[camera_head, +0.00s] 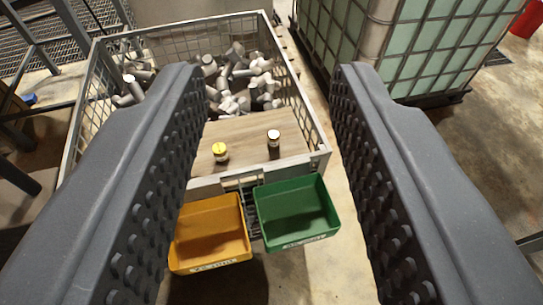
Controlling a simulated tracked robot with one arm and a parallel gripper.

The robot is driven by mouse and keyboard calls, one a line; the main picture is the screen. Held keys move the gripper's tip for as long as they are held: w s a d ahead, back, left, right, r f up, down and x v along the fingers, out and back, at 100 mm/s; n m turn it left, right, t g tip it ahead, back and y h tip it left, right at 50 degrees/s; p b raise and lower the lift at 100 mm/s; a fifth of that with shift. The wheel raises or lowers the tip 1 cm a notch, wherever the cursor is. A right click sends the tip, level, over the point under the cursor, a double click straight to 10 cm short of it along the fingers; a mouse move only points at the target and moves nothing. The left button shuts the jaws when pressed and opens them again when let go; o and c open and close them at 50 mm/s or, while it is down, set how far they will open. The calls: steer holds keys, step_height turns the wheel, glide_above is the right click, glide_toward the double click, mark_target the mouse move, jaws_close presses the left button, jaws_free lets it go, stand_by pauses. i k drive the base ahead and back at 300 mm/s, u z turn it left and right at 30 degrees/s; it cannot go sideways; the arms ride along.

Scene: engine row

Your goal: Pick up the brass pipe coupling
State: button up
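My gripper (271,85) is open and empty, its two dark studded fingers wide apart on either side of the view. Two small upright parts stand on a wooden board (240,131) between the fingers, farther off than the gripper. The left one is a short part with a yellow top (220,152); it is the most brass-like thing in view, but I cannot tell for sure that it is the coupling. The right one is a slimmer, dark part with a pale top (273,143). The gripper touches neither.
The board lies at the near end of a wire-mesh crate (310,128) holding many grey pipe fittings (238,78). An orange bin (208,220) and a green bin (297,209), both seemingly empty, hang at its near side. A caged tank (445,40) stands behind right.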

mark_target(273, 136)
steer(key=k, duration=1.05)
steer(key=u, duration=0.45)
steer(key=i, duration=0.9)
steer(key=u, duration=0.4)
steer(key=i, duration=1.3)
steer(key=z, duration=0.5)
